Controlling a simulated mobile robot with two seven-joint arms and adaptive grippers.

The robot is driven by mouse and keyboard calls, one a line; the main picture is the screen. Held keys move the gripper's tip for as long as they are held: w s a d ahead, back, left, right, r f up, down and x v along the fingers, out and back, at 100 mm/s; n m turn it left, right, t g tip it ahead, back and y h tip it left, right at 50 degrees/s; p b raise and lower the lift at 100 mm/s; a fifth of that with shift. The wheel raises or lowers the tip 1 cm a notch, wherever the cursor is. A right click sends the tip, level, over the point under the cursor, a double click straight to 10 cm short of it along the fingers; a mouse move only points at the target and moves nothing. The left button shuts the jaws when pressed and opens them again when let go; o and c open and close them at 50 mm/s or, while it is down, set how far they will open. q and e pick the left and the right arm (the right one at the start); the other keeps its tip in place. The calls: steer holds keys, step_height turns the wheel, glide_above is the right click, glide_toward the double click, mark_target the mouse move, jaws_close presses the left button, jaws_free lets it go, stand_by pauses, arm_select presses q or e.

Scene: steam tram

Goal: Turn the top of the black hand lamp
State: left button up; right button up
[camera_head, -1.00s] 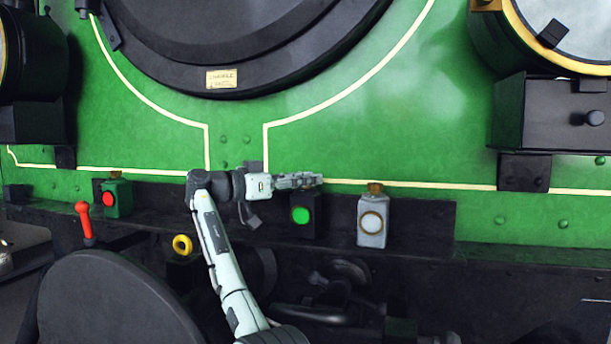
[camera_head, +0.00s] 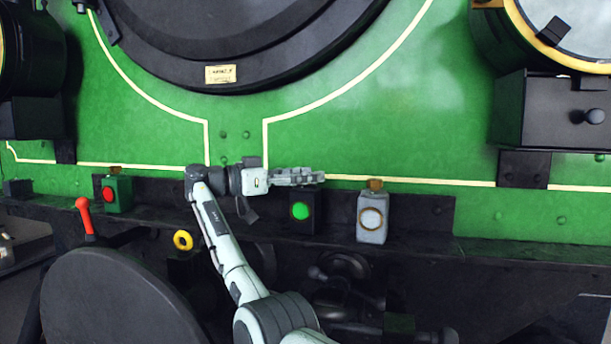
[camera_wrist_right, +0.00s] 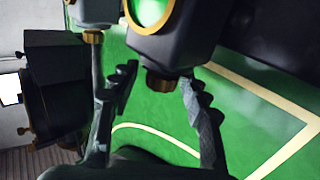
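The black hand lamp (camera_head: 301,222) has a green lens and stands upright on the dark ledge of the green engine front. My right gripper (camera_head: 308,177) is directly over it in the head view and hides its top. In the right wrist view the lamp's dark body (camera_wrist_right: 176,45) hangs in from the upper edge, with its brown top (camera_wrist_right: 161,82) pointing at the gripper. The open fingers of the right gripper (camera_wrist_right: 160,86) lie on either side of this top, with gaps visible. Contact is not clear. My left gripper is not in view.
A grey lamp (camera_head: 372,220) stands to the right of the black lamp. A green lamp with a red lens (camera_head: 118,195), a red-handled lever (camera_head: 84,217) and a yellow ring (camera_head: 183,240) are to the left. A black box (camera_head: 550,111) juts out at the right.

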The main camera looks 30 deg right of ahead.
steer(key=shift+a, duration=0.1)
steer(key=w+a, duration=0.1)
steer(key=a, duration=1)
steer(key=shift+w+a, duration=0.3)
steer(key=shift+a, duration=0.1)
